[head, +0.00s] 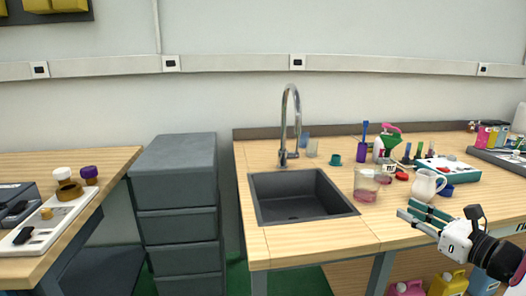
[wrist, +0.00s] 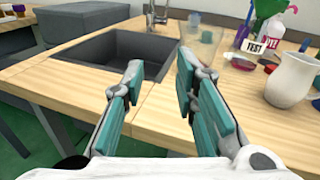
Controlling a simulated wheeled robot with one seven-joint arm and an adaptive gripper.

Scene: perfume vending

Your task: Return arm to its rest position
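My gripper (head: 422,218) is at the lower right of the head view, by the front edge of the right wooden counter (head: 310,238). In the wrist view my gripper (wrist: 160,78) shows two teal-padded fingers spread apart with bare counter visible between them. It is open and holds nothing. My arm reaches in from the right edge of the head view. A white pitcher (head: 425,186) stands on the counter just behind my gripper; in the wrist view the pitcher (wrist: 290,80) is to the right of the fingers, apart from them.
A dark sink (head: 295,205) with a chrome tap (head: 284,125) is set in the counter. A glass beaker with pink liquid (head: 366,187) and several bottles stand behind the gripper. A grey drawer unit (head: 178,165) stands left. Coloured canisters (head: 447,284) sit below. Counter right of the sink's front is clear.

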